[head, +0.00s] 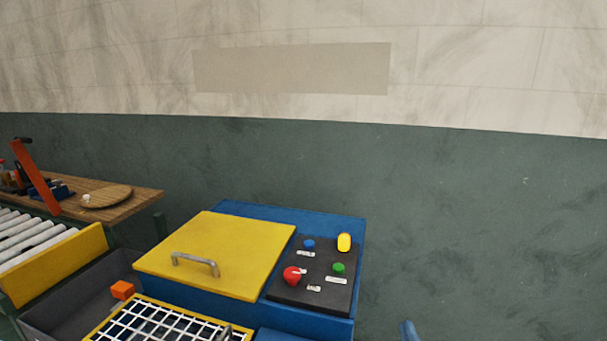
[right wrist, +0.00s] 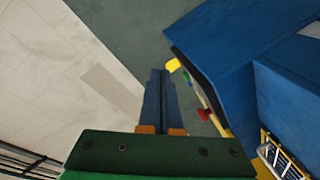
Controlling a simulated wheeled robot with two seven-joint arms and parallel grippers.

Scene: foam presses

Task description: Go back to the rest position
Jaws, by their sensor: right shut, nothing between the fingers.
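My right gripper shows only as a blue fingertip (head: 409,330) at the bottom edge of the head view, just right of the blue press. In the right wrist view its two blue fingers (right wrist: 159,78) are together, with nothing between them. They are apart from the press (right wrist: 225,45), which stands to their right with its control panel side facing them. My left gripper is not in either view.
The blue press (head: 345,225) has a shut yellow lid (head: 220,250) with a metal handle, and a dark panel (head: 310,290) with coloured buttons. A white mesh guard (head: 150,325), a grey bin (head: 60,300) with an orange block (head: 122,290), and a wooden table (head: 140,197) are left.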

